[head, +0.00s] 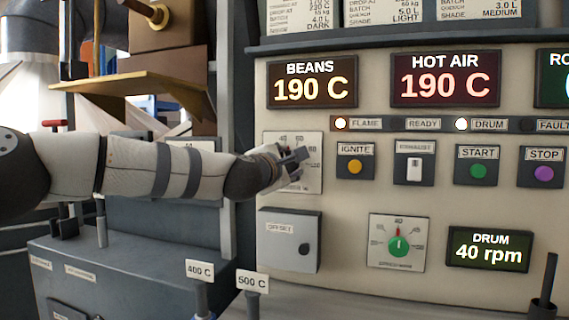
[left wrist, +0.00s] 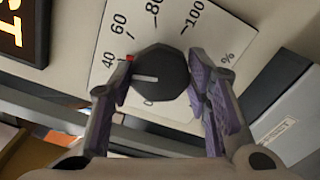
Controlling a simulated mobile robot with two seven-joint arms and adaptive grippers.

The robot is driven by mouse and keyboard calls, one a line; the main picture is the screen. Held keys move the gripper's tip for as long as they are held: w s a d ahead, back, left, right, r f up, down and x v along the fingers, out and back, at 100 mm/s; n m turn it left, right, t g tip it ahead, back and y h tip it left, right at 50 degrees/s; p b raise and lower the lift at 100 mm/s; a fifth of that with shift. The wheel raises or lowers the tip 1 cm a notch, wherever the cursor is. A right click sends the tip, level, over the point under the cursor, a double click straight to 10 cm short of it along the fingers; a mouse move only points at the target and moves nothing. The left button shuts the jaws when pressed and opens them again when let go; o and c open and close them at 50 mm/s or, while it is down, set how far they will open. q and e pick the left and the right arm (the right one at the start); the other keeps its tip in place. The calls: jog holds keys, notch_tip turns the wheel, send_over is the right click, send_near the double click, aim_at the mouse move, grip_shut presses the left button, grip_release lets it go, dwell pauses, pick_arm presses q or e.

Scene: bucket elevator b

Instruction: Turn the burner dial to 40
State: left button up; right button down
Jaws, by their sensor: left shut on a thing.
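The burner dial (left wrist: 160,72) is a black knob on a white plate (head: 311,180) marked in percent. In the left wrist view it carries a white pointer line that points left, a little below the red mark (left wrist: 129,58) near the 40 label. The 20 label is not visible, and part of the 0 shows under the knob. My left gripper (head: 296,158) is shut on the dial, one purple-padded finger at each side. In the head view the gripper hides the knob. My right gripper is not in view.
An ignite button (head: 355,167) and an exhaust switch (head: 414,169) sit just right of the burner plate. Below are a grey box (head: 290,240) and a green drum dial (head: 399,247). The hot air display (head: 445,79) reads 190 C. Levers labelled 400 C and 500 C stand below my left arm.

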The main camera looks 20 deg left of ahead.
pick_arm(q)
jog(key=shift+d+r+n, duration=0.15)
jog(key=shift+r+n, duration=0.15)
jog(key=shift+n, duration=0.3)
jog(key=o, duration=0.9)
jog(key=shift+o, duration=1.3)
jog(key=shift+w+d+f, duration=0.1)
jog(key=s, duration=1.2)
jog(key=shift+a, duration=0.3)
